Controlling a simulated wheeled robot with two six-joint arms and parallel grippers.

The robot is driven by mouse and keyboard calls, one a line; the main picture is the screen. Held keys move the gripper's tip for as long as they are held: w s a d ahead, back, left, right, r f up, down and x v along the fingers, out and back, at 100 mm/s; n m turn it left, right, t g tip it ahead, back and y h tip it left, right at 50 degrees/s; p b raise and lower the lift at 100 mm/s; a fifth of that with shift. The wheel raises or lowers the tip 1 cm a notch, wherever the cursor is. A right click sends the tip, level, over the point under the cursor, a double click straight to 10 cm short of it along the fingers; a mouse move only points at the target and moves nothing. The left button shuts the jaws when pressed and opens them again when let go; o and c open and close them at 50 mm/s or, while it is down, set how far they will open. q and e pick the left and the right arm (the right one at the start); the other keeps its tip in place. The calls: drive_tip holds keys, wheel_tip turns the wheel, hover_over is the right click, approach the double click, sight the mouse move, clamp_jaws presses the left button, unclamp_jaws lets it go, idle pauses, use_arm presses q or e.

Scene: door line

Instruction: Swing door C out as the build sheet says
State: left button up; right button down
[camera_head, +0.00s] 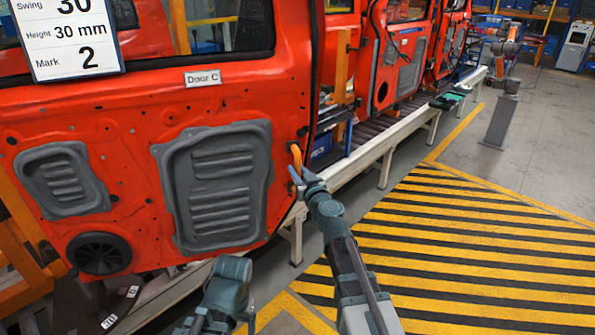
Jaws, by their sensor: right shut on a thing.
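Door C (130,130) is a large red panel on the left, with a "Door C" label (203,78), grey inset panels and a round black speaker. The build sheet (70,35) at top left reads Swing 30, Height 30 mm, Mark 2; its top is cut off. An orange handle (296,157) stands at the door's right edge. My right gripper (297,172) is shut on this handle; its fingers are small and partly hidden. My left arm shows at the bottom, with no gripper visible on it.
A dark floor plate (85,305) with small white tags, one seeming to read 30, lies under the door at lower left. A pale rail (385,150) runs beside more red bodies. Yellow-black striped floor (450,235) on the right is clear. A grey post (499,122) stands behind it.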

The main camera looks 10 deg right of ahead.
drive_tip(key=c, duration=0.7)
unclamp_jaws()
drive_tip(key=shift+s, duration=0.15)
